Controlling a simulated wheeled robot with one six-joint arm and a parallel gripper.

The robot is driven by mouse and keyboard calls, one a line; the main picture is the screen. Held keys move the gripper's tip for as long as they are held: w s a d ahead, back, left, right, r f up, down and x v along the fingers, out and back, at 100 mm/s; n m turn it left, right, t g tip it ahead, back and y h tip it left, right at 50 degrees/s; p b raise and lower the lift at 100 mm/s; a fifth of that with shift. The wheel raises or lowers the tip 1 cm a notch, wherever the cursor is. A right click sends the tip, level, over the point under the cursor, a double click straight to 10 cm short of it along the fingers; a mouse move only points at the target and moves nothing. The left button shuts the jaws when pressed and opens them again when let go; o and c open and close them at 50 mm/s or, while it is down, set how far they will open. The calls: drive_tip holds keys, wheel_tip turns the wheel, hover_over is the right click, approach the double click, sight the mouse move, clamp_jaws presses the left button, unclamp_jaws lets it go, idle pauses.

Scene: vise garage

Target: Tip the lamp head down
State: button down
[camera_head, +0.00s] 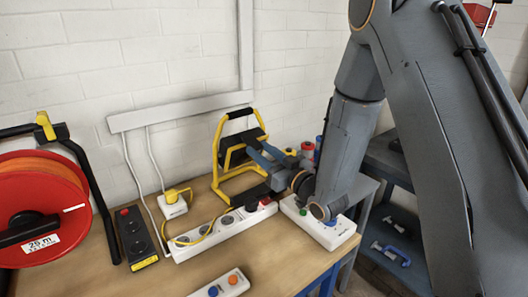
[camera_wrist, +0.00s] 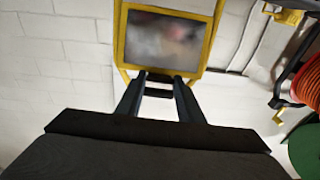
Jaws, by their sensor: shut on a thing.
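The work lamp has a yellow tube stand (camera_head: 217,160) with a black top handle and stands on the bench against the wall. Its dark lamp head (camera_head: 236,150) hangs tilted inside the stand. In the wrist view the lamp head (camera_wrist: 165,40) shows a grey, blurry panel in a yellow frame. My gripper (camera_head: 258,152) reaches the lamp head from the right. In the wrist view my gripper (camera_wrist: 158,82) has its two fingers at the lamp head's near edge, shut on a small dark part there. The exact contact is partly hidden.
A red cable reel (camera_head: 40,205) stands at the left. White power strips (camera_head: 225,232), a black strip (camera_head: 136,235) and a yellow-plugged socket (camera_head: 173,205) lie near the lamp. A white box with buttons (camera_head: 318,224) sits under my wrist.

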wheel_tip(320, 180, down, 2)
drive_tip(key=shift+s+d+b, duration=0.1)
drive_tip(key=shift+s+b, duration=0.05)
drive_tip(key=shift+b, duration=0.3)
drive_tip(key=c, duration=1.2)
unclamp_jaws()
drive_tip(key=shift+r, duration=0.1)
drive_tip(key=r+b+v, duration=0.1)
drive_tip(key=b+v, duration=0.1)
drive_tip(key=v, duration=0.5)
drive_tip(key=shift+s+d+f, duration=0.15)
drive_tip(key=shift+s+f, duration=0.1)
drive_tip(key=shift+f, duration=0.25)
